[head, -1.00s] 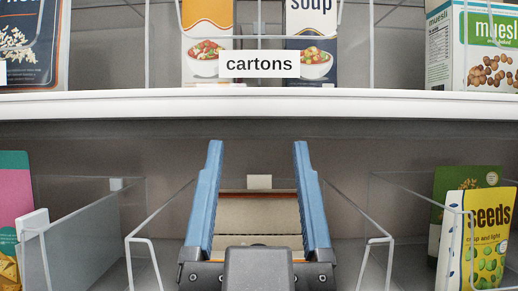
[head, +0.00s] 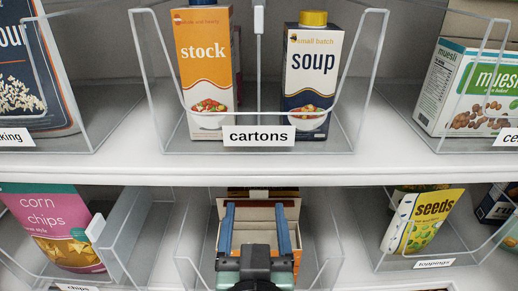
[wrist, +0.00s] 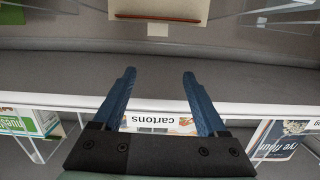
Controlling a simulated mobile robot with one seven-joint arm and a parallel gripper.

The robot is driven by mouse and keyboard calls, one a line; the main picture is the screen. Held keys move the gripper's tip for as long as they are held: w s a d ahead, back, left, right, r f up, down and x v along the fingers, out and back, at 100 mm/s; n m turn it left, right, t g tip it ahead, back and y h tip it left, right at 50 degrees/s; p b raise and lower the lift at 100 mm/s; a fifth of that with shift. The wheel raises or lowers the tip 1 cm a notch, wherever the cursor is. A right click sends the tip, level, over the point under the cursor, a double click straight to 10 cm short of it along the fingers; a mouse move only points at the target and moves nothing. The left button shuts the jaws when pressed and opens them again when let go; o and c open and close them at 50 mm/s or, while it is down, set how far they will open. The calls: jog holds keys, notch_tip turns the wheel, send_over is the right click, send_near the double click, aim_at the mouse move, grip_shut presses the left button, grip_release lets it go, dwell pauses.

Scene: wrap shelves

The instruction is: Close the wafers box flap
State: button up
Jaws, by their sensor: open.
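The wafers box (head: 262,222) stands in the lower middle bin, partly hidden behind my gripper. Its beige inner face and orange-brown edges show, and its name cannot be read. In the wrist view, a beige panel of it (wrist: 160,8) with a brown edge shows at the top, beyond the fingertips; I take this to be the flap, standing open. My gripper (head: 256,206) is open, with its two blue fingers in front of the box and nothing held between them. In the wrist view, the gripper (wrist: 158,75) has clear space between its fingers, and the fingertips look apart from the panel.
The upper shelf's white edge (head: 340,174) runs above my gripper. Stock (head: 206,75) and soup (head: 310,80) cartons stand above it. Clear bin walls flank the box. Corn chips (head: 58,228) stand at left, a seeds pouch (head: 424,222) at right.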

aim_at(259, 192)
jog(key=w+f+g+p, duration=0.1)
jog(key=w+p, duration=0.2)
jog(key=w+f+g+p, duration=0.1)
jog(key=w+f+p, duration=0.1)
jog(key=w+p, duration=0.1)
jog(key=w+f+p, duration=0.1)
jog(key=w+p, duration=0.2)
jog(key=shift+d+f+g, duration=0.2)
jog(key=shift+d+g, duration=0.05)
jog(key=shift+g, duration=0.15)
dwell(0.4)
jog(key=shift+c, duration=0.2)
grip_shut()
dwell(1.2)
